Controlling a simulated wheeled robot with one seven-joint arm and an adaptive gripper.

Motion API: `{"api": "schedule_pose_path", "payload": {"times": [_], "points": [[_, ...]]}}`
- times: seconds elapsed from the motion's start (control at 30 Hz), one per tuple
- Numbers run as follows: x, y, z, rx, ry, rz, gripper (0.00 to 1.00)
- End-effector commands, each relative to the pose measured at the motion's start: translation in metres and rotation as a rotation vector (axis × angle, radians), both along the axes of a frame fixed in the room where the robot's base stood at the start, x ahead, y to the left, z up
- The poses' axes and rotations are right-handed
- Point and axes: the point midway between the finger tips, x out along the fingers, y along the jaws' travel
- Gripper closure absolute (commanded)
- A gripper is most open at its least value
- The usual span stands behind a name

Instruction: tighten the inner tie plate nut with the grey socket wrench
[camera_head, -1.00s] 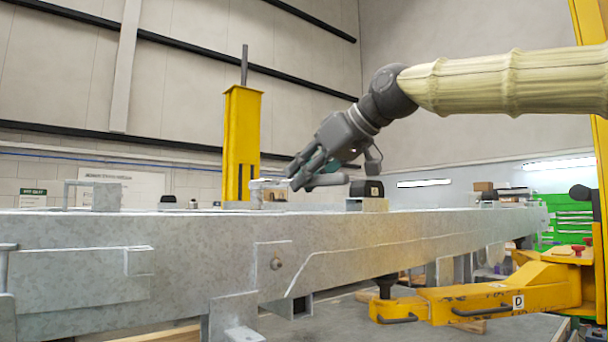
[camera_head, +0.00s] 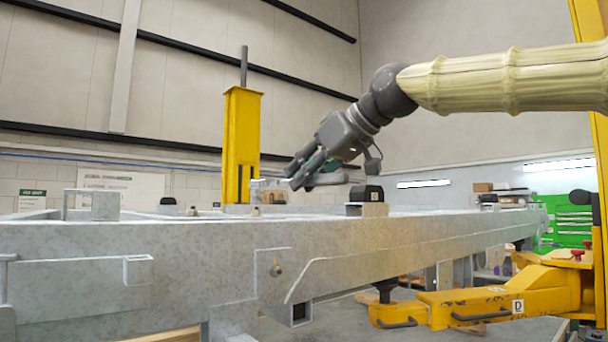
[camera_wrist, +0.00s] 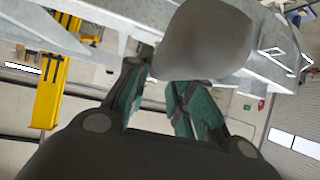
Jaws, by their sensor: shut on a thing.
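My gripper (camera_head: 299,172) is above the top of the long galvanized frame beam (camera_head: 180,262), pointing down and left. It is shut on the grey socket wrench (camera_head: 327,179), whose rounded grey end (camera_wrist: 205,42) fills the upper middle of the wrist view between the green-padded fingers. The wrench lies roughly level, and its left end is partly hidden behind the fingers. A small bolt or nut (camera_head: 256,211) stands on the beam's top below and left of the gripper. Another nut (camera_head: 276,270) is on the beam's side face. I cannot tell which is the inner tie plate nut.
A black-topped block (camera_head: 366,193) stands on the beam just right of my gripper. A yellow post (camera_head: 240,140) rises behind the beam. A yellow support arm (camera_head: 470,304) is at lower right. Open air lies above the beam at the left.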

Motion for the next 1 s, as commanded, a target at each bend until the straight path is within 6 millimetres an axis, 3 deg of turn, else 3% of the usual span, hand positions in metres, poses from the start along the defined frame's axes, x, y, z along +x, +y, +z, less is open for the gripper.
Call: {"api": "schedule_pose_path", "payload": {"times": [0.37, 1.0], "points": [[0.0, 0.0, 0.003, 0.001, -0.001, 0.0, 1.0], [0.0, 0.0, 0.043, 0.001, -0.002, 0.001, 1.0]]}}
